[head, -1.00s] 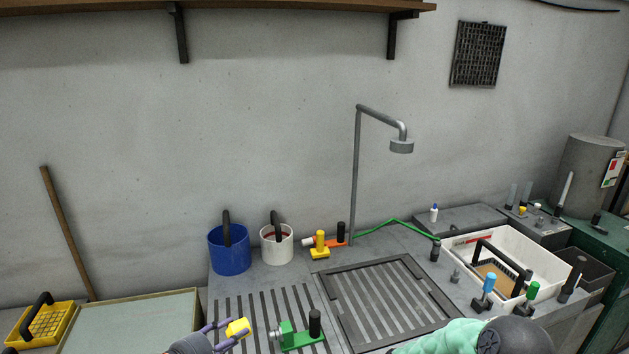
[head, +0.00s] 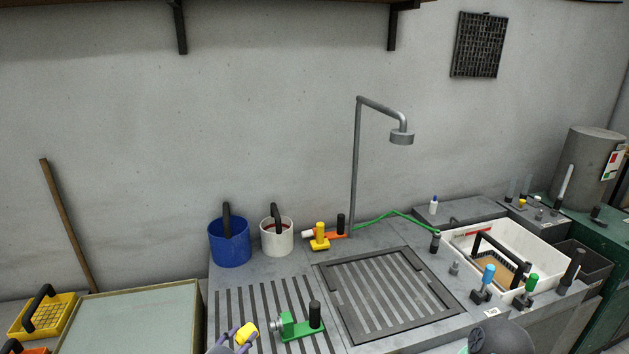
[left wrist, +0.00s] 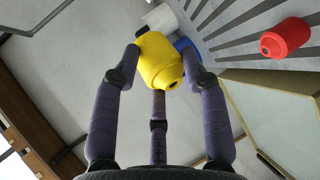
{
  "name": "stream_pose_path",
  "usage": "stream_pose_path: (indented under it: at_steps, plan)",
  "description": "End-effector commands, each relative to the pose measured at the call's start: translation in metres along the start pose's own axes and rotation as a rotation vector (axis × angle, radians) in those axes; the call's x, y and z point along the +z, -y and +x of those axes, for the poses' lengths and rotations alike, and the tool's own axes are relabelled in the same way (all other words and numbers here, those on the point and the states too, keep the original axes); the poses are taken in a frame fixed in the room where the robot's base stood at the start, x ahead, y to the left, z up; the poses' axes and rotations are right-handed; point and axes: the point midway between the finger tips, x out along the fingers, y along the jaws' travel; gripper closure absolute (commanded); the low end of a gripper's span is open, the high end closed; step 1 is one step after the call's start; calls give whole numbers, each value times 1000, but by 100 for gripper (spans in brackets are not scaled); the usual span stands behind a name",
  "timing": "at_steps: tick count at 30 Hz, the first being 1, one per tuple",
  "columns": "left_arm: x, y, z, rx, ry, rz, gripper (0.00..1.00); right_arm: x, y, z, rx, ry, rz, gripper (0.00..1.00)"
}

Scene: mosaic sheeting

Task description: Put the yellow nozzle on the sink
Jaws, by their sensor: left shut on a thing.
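The yellow nozzle (head: 247,331) is a small, blunt yellow piece at the bottom of the head view. My left gripper (head: 236,342) has its purple fingers shut on it, in front of the slotted drainboard. In the left wrist view the nozzle (left wrist: 160,62) is gripped between the fingertips, with a round opening at its narrower end. The sink (head: 335,302) is a grey counter with a slotted left part and a dark-framed slatted basin (head: 452,305), to the right of the nozzle.
A green tool with a black handle (head: 315,314) sits on the slotted part. A blue bucket (head: 230,247), a white bucket (head: 277,240) and a yellow valve (head: 320,240) stand behind. A tall spout (head: 355,170) rises at the back. A red piece (left wrist: 287,38) shows in the wrist view.

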Motion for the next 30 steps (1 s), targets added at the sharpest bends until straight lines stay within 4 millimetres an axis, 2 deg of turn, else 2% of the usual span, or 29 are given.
stream_pose_path:
  at_steps: [4,9,15,20,30]
  plan:
    - [11,44,7,-12,-54,-25,88,0,0,0,0,-1,1,25]
    - [15,94,4,-11,-149,-58,88,-1,0,0,1,0,3,25]
    - [16,134,-9,-7,-233,-86,88,-1,0,0,1,0,4,25]
    - [15,145,-15,-1,-261,-95,88,-1,0,0,1,0,4,25]
    - [15,149,-15,-2,-263,-97,88,-1,0,0,1,-1,5,25]
